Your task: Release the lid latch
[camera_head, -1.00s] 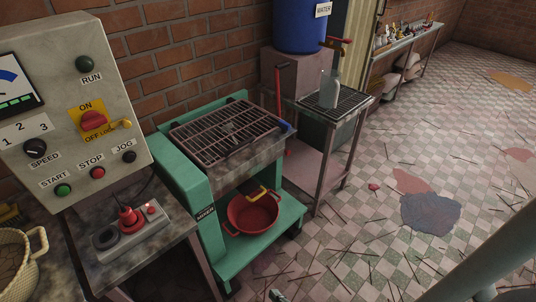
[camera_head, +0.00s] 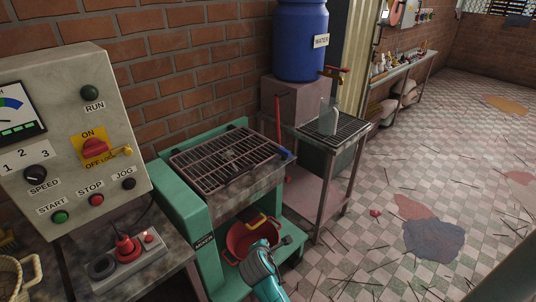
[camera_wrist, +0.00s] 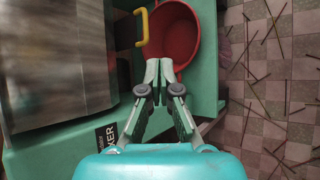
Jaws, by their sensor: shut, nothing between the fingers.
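The green mixer (camera_head: 188,205), labelled MIXER, stands in the middle of the head view with a barred grid lid (camera_head: 215,160) lying over its top. A small blue piece (camera_head: 286,154) sits at the lid's right front corner; I cannot tell whether it is the latch. A yellow handle (camera_wrist: 143,28) stands by the red basin (camera_wrist: 172,35) in the wrist view. My gripper (camera_wrist: 158,66) is shut and empty, its fingertips over the basin's near edge, right of and below the yellow handle in the picture. In the head view my teal wrist hides part of the basin.
A control panel (camera_head: 75,140) and a socket box (camera_head: 128,257) stand at left. A rack table (camera_head: 318,155) with a bottle (camera_head: 328,115) and a blue water barrel (camera_head: 300,40) stand behind the mixer. The tiled floor at right has scattered sticks.

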